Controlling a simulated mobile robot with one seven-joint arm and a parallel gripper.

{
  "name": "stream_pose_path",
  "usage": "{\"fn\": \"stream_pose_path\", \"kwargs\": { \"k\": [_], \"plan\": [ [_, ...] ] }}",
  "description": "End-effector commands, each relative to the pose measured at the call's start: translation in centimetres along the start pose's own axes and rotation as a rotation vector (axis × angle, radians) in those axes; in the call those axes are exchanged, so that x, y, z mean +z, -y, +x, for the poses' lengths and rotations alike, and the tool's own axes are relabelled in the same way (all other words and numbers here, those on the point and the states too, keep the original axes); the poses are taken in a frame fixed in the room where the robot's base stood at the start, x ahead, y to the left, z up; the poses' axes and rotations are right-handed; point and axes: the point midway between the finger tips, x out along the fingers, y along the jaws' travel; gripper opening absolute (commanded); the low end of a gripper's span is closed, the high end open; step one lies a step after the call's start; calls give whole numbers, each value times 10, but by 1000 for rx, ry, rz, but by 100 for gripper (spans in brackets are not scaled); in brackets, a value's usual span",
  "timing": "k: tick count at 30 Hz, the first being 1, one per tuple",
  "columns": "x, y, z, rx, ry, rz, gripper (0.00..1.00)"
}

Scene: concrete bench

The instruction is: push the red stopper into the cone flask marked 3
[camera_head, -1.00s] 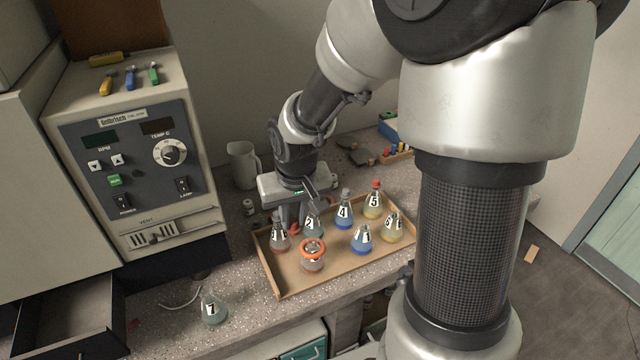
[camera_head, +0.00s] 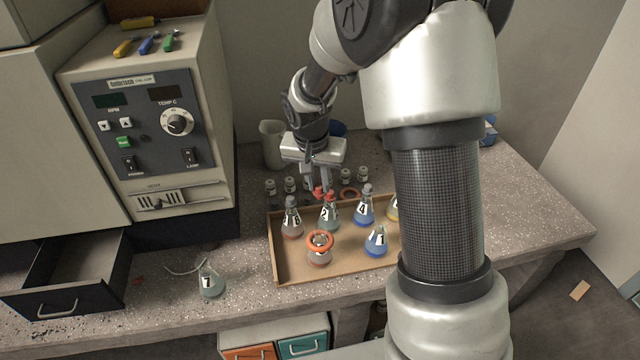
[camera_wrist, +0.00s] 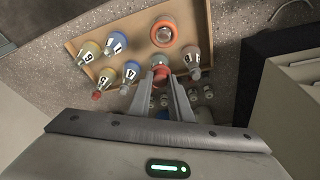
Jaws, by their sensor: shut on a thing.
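My gripper (camera_head: 319,188) is shut on the red stopper (camera_head: 318,193), pointing down above the tray's back edge. The stopper also shows between the fingertips in the wrist view (camera_wrist: 160,73). It overlaps the neck of the flask marked 2 (camera_head: 329,214); I cannot tell whether they touch. The cone flask that appears marked 3 (camera_head: 291,222) stands upright just left of flask 2, with reddish liquid; its numeral is hard to read. In the wrist view this flask (camera_wrist: 191,56) is right of the fingers, apart from them.
The tray (camera_head: 274,262) also holds flask 4 (camera_head: 364,210), flask 1 (camera_head: 376,241) and a flask with an orange ring (camera_head: 319,252). Small vials (camera_head: 290,184) stand behind it. Flask 7 (camera_head: 211,282) stands alone at left, near an open drawer (camera_head: 62,300).

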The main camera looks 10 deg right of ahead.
Motion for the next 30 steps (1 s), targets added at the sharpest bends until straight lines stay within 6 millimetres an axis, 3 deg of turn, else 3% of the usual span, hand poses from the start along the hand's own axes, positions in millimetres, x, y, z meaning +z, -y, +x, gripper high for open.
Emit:
{"fn": "stream_pose_path", "kwargs": {
  "k": [8,30],
  "plan": [
    [4,0,17,3,0,3,0],
    [28,1,101,1,0,2,0]
  ]
}}
